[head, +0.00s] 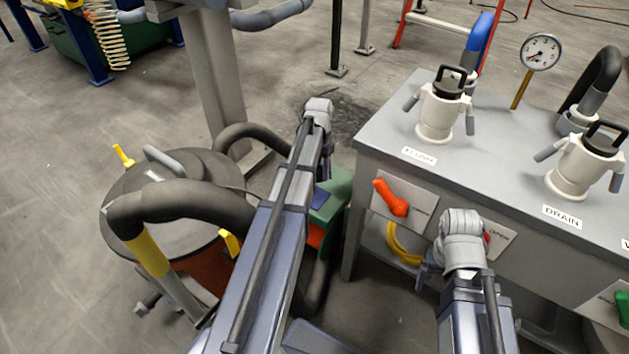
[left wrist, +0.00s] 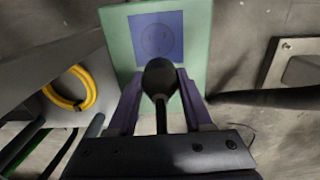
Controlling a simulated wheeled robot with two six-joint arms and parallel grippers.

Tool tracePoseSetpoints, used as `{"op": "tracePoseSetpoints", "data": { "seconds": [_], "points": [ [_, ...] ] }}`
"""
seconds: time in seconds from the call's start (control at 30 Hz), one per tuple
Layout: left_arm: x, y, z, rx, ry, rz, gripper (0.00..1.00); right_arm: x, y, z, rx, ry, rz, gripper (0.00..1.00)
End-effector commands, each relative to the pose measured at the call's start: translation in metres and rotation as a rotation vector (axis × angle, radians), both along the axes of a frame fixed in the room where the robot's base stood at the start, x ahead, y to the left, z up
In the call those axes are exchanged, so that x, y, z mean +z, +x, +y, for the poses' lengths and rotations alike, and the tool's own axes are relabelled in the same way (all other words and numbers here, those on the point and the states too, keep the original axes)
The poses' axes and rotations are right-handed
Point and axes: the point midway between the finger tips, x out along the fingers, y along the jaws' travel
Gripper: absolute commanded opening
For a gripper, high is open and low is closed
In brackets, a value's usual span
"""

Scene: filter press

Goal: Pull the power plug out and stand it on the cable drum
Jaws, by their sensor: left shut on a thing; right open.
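The black power plug (left wrist: 160,78) is between the two purple-grey fingers of my left gripper (left wrist: 161,84) in the left wrist view, with its cable running back toward the wrist. Behind it is a blue panel with a faint circle (left wrist: 150,32) on a green box (left wrist: 118,45). I cannot tell whether the plug touches the panel. In the head view the green box (head: 340,188) is partly behind my left arm, which hides the left gripper. My right gripper (head: 424,274) is open below the front of the grey bench. I cannot make out a cable drum for sure.
A red drum with a black lid (head: 175,195) and thick hose stands left of my left arm. The grey bench (head: 480,150) carries white valve fittings (head: 440,108), a gauge (head: 540,52) and an orange handle (head: 392,199). A yellow coil (head: 400,245) hangs underneath.

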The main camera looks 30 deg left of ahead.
Motion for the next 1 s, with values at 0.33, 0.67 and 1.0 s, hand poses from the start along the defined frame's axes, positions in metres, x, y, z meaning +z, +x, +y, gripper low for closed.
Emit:
{"op": "tracePoseSetpoints", "data": {
  "seconds": [0.33, 0.67, 1.0],
  "points": [
    [0.002, 0.09, -0.008, -0.002, 0.0, 0.0, 0.0, 0.002, 0.0, 0.0, 0.0, 0.0, 0.0, 0.86],
    [-0.008, 0.088, -0.009, 0.0, 0.0, 0.0, 0.0, -0.008, 0.0, 0.0, -0.001, 0.0, 0.0, 0.86],
    [-0.043, 0.088, -0.008, 0.0, 0.0, 0.0, 0.0, -0.043, 0.0, 0.0, -0.005, 0.001, -0.001, 0.86]
  ]
}}
